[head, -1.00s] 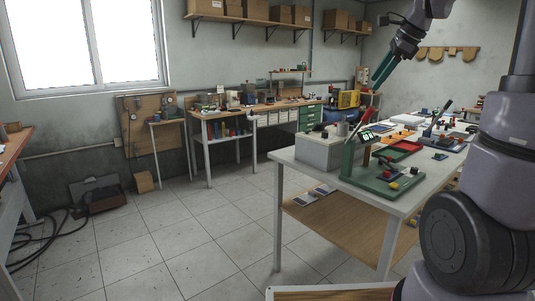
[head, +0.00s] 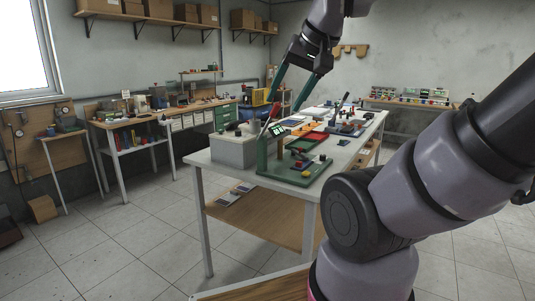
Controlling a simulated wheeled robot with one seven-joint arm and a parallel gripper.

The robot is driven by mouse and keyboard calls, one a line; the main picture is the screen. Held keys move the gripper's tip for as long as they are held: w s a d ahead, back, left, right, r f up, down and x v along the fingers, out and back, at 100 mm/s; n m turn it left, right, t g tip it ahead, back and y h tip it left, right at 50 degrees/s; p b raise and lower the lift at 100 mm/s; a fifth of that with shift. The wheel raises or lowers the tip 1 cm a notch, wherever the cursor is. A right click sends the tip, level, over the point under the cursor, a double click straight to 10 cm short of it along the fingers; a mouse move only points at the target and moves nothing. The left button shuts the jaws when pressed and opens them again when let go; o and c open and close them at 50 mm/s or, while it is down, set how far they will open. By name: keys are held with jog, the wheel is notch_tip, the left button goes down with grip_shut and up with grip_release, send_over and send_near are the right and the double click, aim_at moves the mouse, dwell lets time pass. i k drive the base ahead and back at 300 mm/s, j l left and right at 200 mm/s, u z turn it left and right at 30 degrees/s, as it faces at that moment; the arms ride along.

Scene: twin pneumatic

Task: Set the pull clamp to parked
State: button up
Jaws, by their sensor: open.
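My gripper (head: 284,110) is in the upper middle of the head view, its two long green fingers spread apart and empty. It points down over the workbench (head: 229,172). Farther back, a blue-based fixture (head: 346,130) carries a dark upright lever (head: 343,101). I cannot tell which of these is the pull clamp, nor its setting. The fingertips appear near the red-handled lever, but depth is unclear.
A grey box (head: 234,150) stands left of the green fixture. A side bench (head: 160,117) runs along the back wall. The floor (head: 110,235) to the left is clear. My own arm fills the right side.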

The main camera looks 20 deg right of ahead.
aim_at(305, 158)
jog(key=i+l, duration=0.9)
jog(key=i, duration=0.1)
